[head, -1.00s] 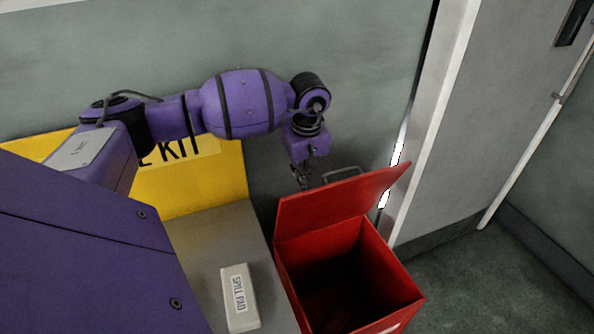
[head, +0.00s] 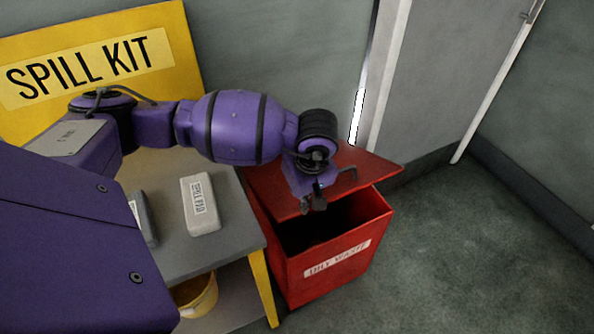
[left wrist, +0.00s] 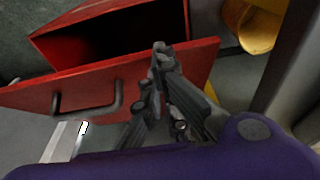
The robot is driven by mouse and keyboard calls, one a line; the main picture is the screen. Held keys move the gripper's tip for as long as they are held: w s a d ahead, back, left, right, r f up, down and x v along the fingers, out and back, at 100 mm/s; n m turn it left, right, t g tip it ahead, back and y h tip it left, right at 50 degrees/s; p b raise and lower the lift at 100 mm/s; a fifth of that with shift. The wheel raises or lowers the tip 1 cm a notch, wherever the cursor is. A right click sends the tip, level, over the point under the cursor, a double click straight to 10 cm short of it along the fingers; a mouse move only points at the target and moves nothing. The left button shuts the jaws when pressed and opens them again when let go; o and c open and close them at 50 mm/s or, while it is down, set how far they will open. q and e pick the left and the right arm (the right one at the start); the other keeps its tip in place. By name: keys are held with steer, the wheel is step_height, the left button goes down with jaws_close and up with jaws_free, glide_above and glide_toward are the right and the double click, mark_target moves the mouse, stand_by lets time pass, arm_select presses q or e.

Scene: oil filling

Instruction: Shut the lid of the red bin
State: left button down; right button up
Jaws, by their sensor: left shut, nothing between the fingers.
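The red bin (head: 334,262), labelled as waste on its front, stands right of the bench. Its red lid (head: 372,168) is partly lowered and slopes over the back of the opening; a dark gap shows at the front. The lid's handle (head: 347,174) is on its outer face. My left gripper (head: 316,203) is over the lid's outer face, shut and empty, its tips by the free edge. In the left wrist view, the fingers (left wrist: 160,58) lie across the lid (left wrist: 190,62), right of the handle (left wrist: 88,108). Contact is likely but not certain. My right gripper is out of view.
A grey bench (head: 228,248) stands left of the bin, holding a white spill pad (head: 201,203) and a grey block (head: 145,217). A yellow bucket (head: 197,294) sits below. A yellow spill kit board (head: 186,70) and wall are behind. Floor (head: 450,250) right of the bin is clear.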

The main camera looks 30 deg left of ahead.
arm_select(q)
steer(key=d+f+b, duration=0.1)
steer(key=f, duration=0.2)
steer(key=s+d+f+b, duration=0.1)
steer(key=f+b, duration=0.1)
steer(key=f, duration=0.2)
steer(key=s+d+f+b, duration=0.1)
steer(key=f+b, duration=0.1)
steer(key=f, duration=0.1)
steer(key=shift+d+f, duration=0.3)
steer(key=shift+f, duration=0.1)
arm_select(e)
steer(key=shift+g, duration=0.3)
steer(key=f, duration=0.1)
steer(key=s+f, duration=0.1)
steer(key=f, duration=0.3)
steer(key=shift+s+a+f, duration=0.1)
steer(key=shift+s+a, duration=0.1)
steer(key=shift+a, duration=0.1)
arm_select(q)
steer(key=shift+s+d+r, duration=0.1)
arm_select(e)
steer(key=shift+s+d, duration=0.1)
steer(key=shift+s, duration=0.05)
